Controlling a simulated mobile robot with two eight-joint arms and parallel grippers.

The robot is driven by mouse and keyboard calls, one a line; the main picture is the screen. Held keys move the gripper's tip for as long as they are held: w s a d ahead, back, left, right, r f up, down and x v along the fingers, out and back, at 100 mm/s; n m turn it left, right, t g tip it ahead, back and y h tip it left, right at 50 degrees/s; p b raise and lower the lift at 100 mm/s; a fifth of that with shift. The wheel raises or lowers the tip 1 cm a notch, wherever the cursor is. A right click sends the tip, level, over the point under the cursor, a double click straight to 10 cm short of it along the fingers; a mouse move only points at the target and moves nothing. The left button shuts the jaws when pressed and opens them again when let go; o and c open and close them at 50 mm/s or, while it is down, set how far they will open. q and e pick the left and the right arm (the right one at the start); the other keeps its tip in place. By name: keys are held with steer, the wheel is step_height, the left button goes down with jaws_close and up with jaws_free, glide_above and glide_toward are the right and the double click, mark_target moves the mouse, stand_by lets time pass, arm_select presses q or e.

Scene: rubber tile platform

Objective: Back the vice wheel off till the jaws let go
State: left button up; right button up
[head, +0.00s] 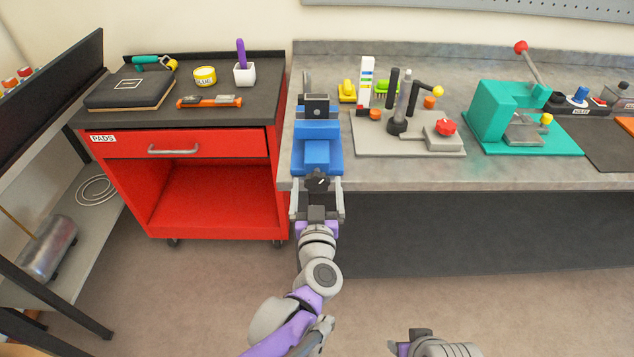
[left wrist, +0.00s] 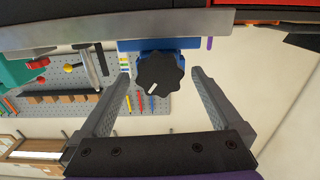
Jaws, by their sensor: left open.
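The blue vice (head: 318,158) is mounted at the left front corner of the grey bench. Its black lobed wheel (head: 317,181) faces the front and carries a white mark; the wheel also shows in the left wrist view (left wrist: 160,73). A grey metal piece (head: 317,105) is at the vice's far end; I cannot tell how the jaws grip it. My left gripper (head: 317,188) is open, with one finger on each side of the wheel. In the left wrist view a gap shows between each finger and the wheel. My right gripper's fingers are out of view.
The red cart (head: 210,190) stands close to the left of the vice. A grey fixture plate (head: 375,145) with a clamp and a teal press (head: 490,112) stand to the right on the bench (head: 420,175). The floor in front is clear.

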arm_select(q)
steer(key=shift+w, duration=1)
steer(key=shift+c, duration=0.2)
steer(key=c, duration=1.3)
steer(key=shift+n, duration=0.3)
